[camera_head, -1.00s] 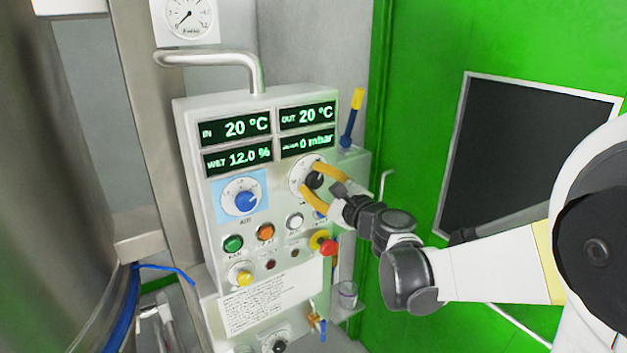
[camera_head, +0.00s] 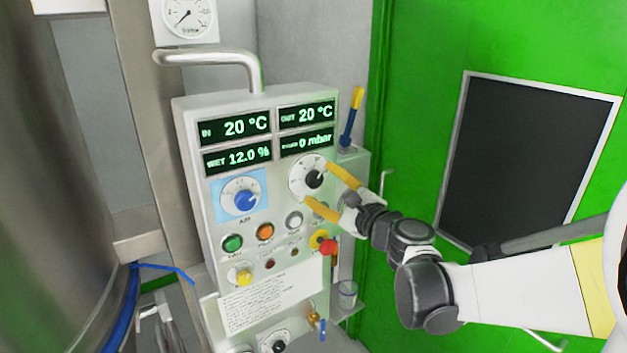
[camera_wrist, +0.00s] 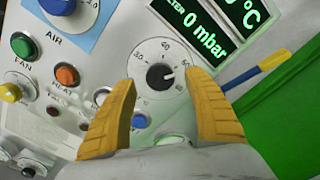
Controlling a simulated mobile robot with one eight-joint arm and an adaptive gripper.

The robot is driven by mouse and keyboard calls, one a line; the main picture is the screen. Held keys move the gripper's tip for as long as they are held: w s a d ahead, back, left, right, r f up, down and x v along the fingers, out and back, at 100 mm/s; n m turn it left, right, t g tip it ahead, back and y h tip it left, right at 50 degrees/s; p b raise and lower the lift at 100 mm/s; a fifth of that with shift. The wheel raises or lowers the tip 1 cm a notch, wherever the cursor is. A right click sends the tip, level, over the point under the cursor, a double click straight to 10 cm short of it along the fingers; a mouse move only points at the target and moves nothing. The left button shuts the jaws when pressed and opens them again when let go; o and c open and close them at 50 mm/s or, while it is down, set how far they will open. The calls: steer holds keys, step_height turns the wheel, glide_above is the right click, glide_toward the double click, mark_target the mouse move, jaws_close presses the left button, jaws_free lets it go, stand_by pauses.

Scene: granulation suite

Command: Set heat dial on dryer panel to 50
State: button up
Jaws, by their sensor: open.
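The heat dial is a black knob (camera_head: 314,179) on a round white scale plate, on the right of the grey dryer panel (camera_head: 200,190). In the wrist view the knob (camera_wrist: 160,76) carries a white mark pointing right, a little upward; the printed numbers are too small to read surely. My gripper (camera_head: 321,182) is open, its two yellow fingers apart and just in front of the dial. In the wrist view the fingers (camera_wrist: 162,80) frame the knob on left and right without visibly gripping it. The knob is unhidden in both views.
A blue AIR dial (camera_head: 245,201) sits left of the heat dial. Below are green (camera_head: 233,243), orange (camera_head: 265,232) and white buttons and a red emergency knob (camera_head: 328,247). Displays (camera_head: 235,128) read 20 °C, 12.0 % and 0 mbar. A blue-yellow stick (camera_head: 352,118) stands at right.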

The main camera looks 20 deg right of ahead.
steer(key=v, duration=0.8)
steer(key=shift+s, duration=0.1)
steer(key=s+a+f+n+g+b, duration=0.4)
steer(key=s+a+f+n+g, duration=0.3)
steer(key=f+n, duration=0.35)
steer(key=s+d+f+n+g+h+b, duration=0.2)
steer(key=s+f+n+h, duration=0.3)
steer(key=s+f+n, duration=0.4)
steer(key=s+d+n+g, duration=0.1)
steer(key=s+n, duration=0.1)
steer(key=shift+s+d+n+h+b, duration=0.25)
steer(key=shift+s+n+h+b, duration=0.05)
steer(key=shift+s+n, duration=0.05)
